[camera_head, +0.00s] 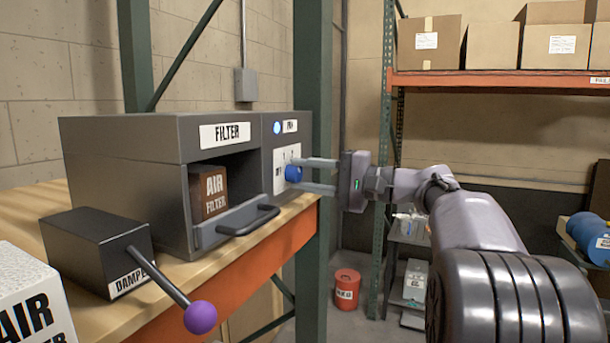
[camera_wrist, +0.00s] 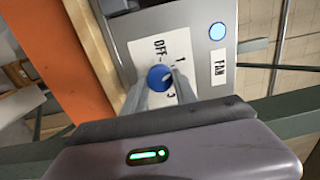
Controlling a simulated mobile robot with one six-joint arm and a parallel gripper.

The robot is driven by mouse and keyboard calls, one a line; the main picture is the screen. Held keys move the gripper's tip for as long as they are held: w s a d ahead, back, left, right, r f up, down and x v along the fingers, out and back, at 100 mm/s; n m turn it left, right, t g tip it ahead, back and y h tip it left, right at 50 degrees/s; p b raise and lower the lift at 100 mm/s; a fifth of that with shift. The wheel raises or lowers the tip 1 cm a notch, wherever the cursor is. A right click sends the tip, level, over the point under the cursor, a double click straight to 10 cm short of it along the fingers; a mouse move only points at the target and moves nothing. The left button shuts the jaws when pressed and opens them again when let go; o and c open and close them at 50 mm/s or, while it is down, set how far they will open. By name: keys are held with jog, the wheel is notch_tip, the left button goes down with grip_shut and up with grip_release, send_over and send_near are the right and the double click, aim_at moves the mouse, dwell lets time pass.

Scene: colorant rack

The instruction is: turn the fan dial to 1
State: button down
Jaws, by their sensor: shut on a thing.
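The fan dial is a round blue knob (camera_head: 293,173) on a white scale plate at the right of the grey filter unit's front. It also shows in the wrist view (camera_wrist: 159,77), with OFF, 1 and 3 printed around it. I cannot tell which mark the dial points to. My gripper (camera_head: 304,174) reaches in from the right, its two fingers shut on the dial, one on either side. The fingers hide part of the scale. A pale blue round light (camera_wrist: 217,31) sits beside the FAN label (camera_wrist: 220,69).
The filter unit (camera_head: 120,150) stands on a wooden shelf, a brown air filter box (camera_head: 208,190) in its opening. A black handle (camera_head: 248,221) juts out below. A damper box (camera_head: 95,250) with a purple-knobbed lever (camera_head: 200,317) is front left. A green post (camera_head: 312,70) stands close behind the dial.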

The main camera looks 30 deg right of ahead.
jog(key=shift+r, duration=0.1)
dwell(0.5)
jog(key=c, duration=1)
grip_release()
jog(key=shift+o, duration=0.2)
jog(key=b+v, duration=0.4)
jog(key=v, duration=1.3)
jog(key=shift+d, duration=0.25)
jog(key=shift+a+f+b, duration=0.1)
jog(key=shift+f+b, duration=0.15)
jog(key=shift+b, duration=0.05)
